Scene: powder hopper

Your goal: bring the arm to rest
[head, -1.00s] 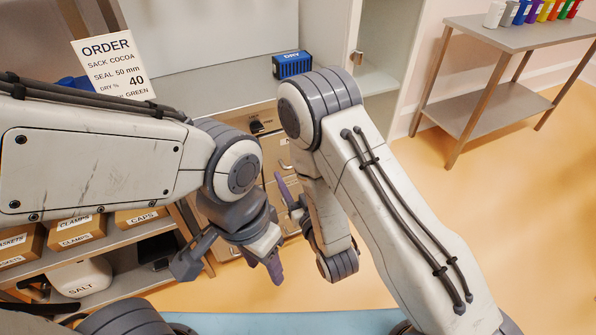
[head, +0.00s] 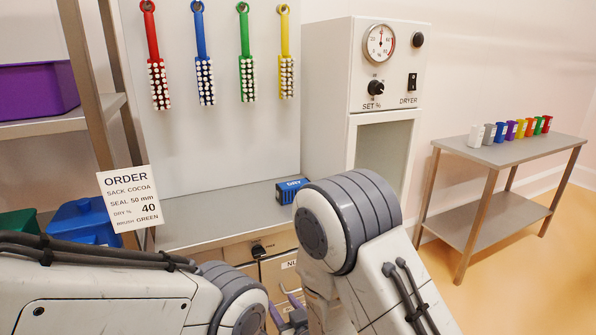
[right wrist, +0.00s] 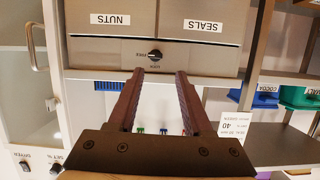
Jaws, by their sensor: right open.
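My right gripper (head: 288,308) shows partly at the bottom of the head view, between my two arms, in front of the cabinet front. In the right wrist view its two dark purple fingers (right wrist: 160,103) stand apart with nothing between them. That view is upside down and shows a black knob (right wrist: 155,55) beyond the fingertips, with a gap that I cannot judge. My right arm covers much of the cabinet in the head view. My left arm comes in at the lower left, and its gripper is below the picture.
A counter (head: 215,217) holds a small blue box (head: 290,190). An order card (head: 130,199) stands at left. Four coloured brushes hang on the back panel. A dryer (head: 385,70) stands behind my right arm. A side table (head: 510,152) with several coloured cups is at right, with open floor before it.

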